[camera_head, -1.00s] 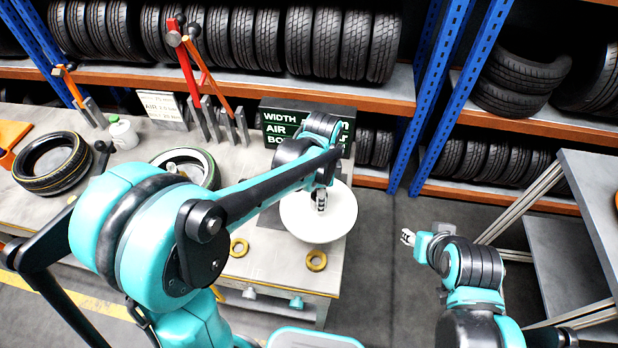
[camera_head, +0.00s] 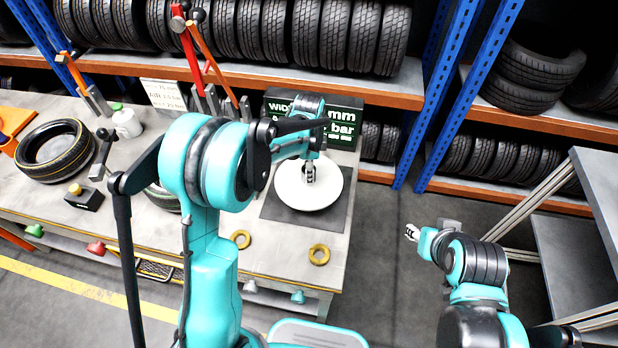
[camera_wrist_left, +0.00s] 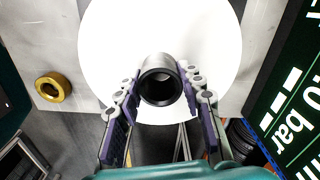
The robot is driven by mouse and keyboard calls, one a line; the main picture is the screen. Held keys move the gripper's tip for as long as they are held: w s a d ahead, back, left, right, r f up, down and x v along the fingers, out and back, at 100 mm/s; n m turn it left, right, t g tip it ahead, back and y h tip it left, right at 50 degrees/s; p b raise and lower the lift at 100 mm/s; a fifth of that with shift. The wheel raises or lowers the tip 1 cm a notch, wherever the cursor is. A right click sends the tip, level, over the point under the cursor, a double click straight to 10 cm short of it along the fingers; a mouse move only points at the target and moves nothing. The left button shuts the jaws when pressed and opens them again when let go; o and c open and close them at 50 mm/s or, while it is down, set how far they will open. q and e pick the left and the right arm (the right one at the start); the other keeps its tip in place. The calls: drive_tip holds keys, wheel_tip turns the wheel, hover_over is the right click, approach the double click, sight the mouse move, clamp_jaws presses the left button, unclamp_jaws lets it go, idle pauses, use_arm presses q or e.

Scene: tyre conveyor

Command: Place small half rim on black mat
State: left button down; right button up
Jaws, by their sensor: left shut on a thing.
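The small half rim (camera_head: 294,192) is a white disc with a dark tube-shaped hub (camera_wrist_left: 161,84). My left gripper (camera_head: 310,174) is shut on that hub; in the left wrist view its fingers lie on both sides of the tube. The rim is over the black mat (camera_head: 281,212), whose edges show around it on the table's right end. I cannot tell whether the rim touches the mat. My right gripper (camera_head: 411,232) is off the table to the right, empty; its fingers are too small to judge.
A black sign (camera_head: 338,112) stands just behind the mat. Yellow rings (camera_head: 319,254) lie near the table's front edge; one shows in the wrist view (camera_wrist_left: 53,87). A grey table (camera_head: 600,190) stands at right.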

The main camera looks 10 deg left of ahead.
use_arm(q)
wheel_tip(320, 180, down, 3)
drive_tip(key=shift+f+b, duration=0.2)
drive_tip(key=shift+b, duration=0.1)
drive_tip(key=c, duration=1)
unclamp_jaws()
